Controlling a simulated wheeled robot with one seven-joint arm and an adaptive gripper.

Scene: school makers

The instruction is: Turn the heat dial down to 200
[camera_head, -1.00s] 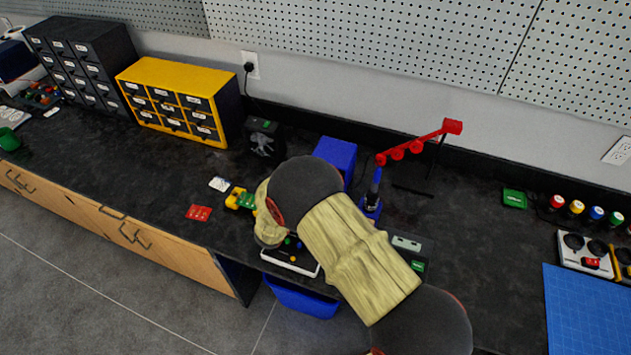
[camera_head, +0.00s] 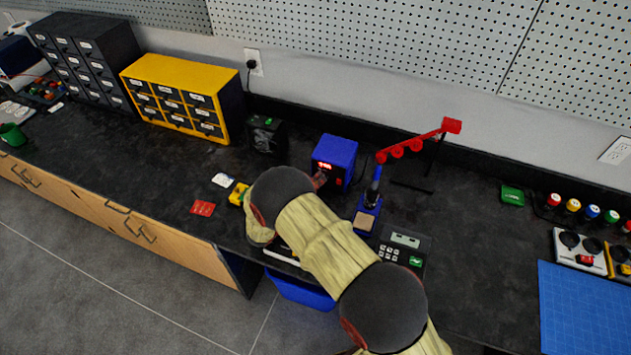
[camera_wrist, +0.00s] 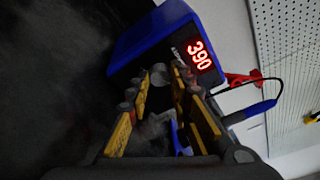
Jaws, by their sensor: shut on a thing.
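The blue soldering station (camera_head: 337,158) stands on the dark bench with its front towards my arm. Its red display (camera_wrist: 200,56) reads 390 in the wrist view, where the picture is turned sideways. My gripper (camera_wrist: 160,86) is at the station's front, below the display. Its yellow-sided fingers are closed around a small grey knob, the heat dial (camera_wrist: 160,73), which is partly hidden between the fingertips. In the head view my arm hides most of the gripper, and the dial cannot be made out.
A soldering iron in its blue stand (camera_head: 369,201) is just right of the station, with a red-armed holder (camera_head: 420,142) behind. A black fan box (camera_head: 267,135) stands left. A multimeter-like keypad device (camera_head: 403,247) lies in front. The bench farther right has free room.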

